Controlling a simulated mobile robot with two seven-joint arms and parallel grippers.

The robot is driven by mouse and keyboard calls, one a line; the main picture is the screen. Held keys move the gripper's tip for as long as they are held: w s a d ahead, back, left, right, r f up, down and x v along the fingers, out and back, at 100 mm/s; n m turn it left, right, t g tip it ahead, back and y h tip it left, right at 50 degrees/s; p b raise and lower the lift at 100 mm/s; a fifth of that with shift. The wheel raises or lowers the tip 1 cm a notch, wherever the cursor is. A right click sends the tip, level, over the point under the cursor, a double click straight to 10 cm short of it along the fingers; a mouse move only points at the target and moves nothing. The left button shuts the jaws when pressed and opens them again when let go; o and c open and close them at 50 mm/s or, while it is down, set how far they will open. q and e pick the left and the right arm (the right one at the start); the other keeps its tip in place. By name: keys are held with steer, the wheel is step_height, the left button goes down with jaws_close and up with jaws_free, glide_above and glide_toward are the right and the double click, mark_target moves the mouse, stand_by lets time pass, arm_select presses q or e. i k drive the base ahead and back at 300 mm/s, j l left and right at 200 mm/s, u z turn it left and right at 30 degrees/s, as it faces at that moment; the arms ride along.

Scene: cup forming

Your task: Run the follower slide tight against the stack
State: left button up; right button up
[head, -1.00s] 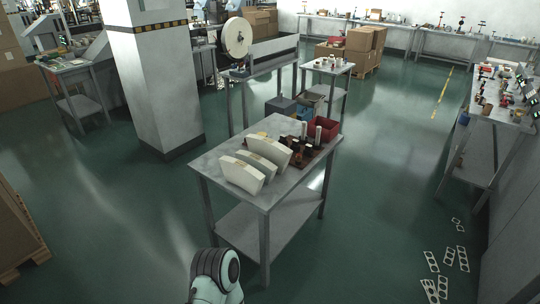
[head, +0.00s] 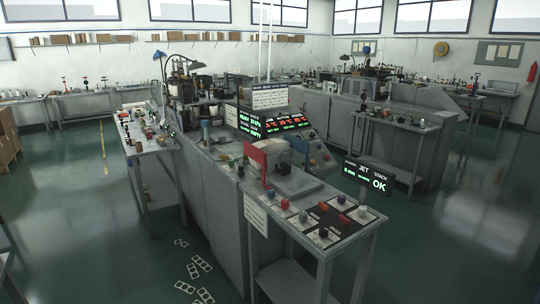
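Neither of my grippers is in view. A long grey machine (head: 215,205) runs through the middle of the head view. On its near end stands a red and blue upright frame (head: 262,158) beside a grey block (head: 297,184). I cannot make out the follower slide or the stack for certain at this distance. A dark display (head: 366,177) at the near right carries the words "JET STACK" and "OK" in light letters.
A grey side table (head: 318,228) with several knobs and small parts adjoins the machine's near end. Punched strips (head: 196,268) lie on the floor left of it. A bench (head: 148,142) stands left. Open green floor (head: 440,255) lies right.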

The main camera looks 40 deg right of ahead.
mark_target(279, 164)
steer(key=i+z, duration=0.1)
steer(key=z, duration=0.35)
steer(key=i+z, duration=0.1)
steer(key=z, duration=0.35)
steer(key=i+z, duration=0.1)
steer(key=z, duration=0.4)
steer(key=j+z, duration=0.15)
steer(key=z, duration=0.3)
steer(key=i+j+z, duration=0.25)
steer(key=j+z, duration=0.25)
steer(key=i+j+z, duration=0.25)
steer(key=j, duration=0.2)
steer(key=j+z, duration=0.4)
steer(key=j, duration=0.6)
steer(key=j+z, duration=0.15)
steer(key=j, duration=3)
steer(key=i+z, duration=0.05)
steer(key=i, duration=0.05)
